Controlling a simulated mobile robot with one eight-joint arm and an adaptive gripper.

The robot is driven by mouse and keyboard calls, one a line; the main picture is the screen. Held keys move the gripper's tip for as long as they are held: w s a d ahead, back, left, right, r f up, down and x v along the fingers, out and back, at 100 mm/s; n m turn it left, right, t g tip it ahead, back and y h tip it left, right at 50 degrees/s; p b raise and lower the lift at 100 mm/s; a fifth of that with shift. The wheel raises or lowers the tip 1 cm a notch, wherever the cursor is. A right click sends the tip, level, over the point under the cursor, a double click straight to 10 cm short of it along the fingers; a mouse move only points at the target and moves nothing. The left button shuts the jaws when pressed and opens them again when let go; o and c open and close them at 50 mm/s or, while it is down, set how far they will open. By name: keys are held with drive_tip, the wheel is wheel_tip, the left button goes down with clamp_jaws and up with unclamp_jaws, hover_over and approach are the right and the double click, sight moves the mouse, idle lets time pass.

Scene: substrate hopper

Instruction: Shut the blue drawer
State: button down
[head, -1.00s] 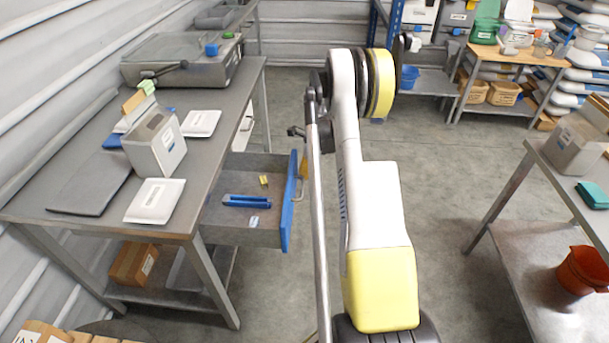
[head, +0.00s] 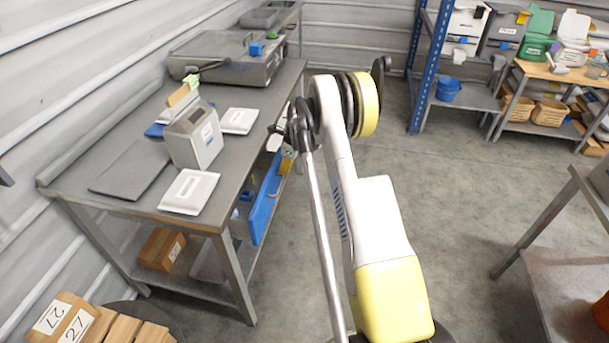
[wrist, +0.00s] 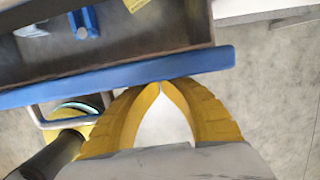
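The blue drawer's front (head: 265,205) stands a little out from the grey workbench, so the drawer is partly open. In the wrist view the blue front (wrist: 120,77) crosses the picture, with the grey inside of the drawer (wrist: 120,30) beyond it. My gripper (wrist: 162,86) has its yellow fingertips together and empty, at the outer face of the front; they look to be touching it. A metal handle (wrist: 40,120) shows left of the fingers. In the head view my gripper is mostly hidden behind my arm.
Inside the drawer lie a blue item (wrist: 83,22) and a yellow piece (wrist: 135,4). The workbench (head: 125,205) carries a grey bin (head: 195,138), white packets and a scale-like machine. Another table (head: 560,280) stands at the right. The floor between is clear.

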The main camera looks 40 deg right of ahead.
drive_tip(key=w+a, duration=0.4)
drive_tip(key=w, duration=0.1)
drive_tip(key=shift+a, duration=0.15)
idle(0.3)
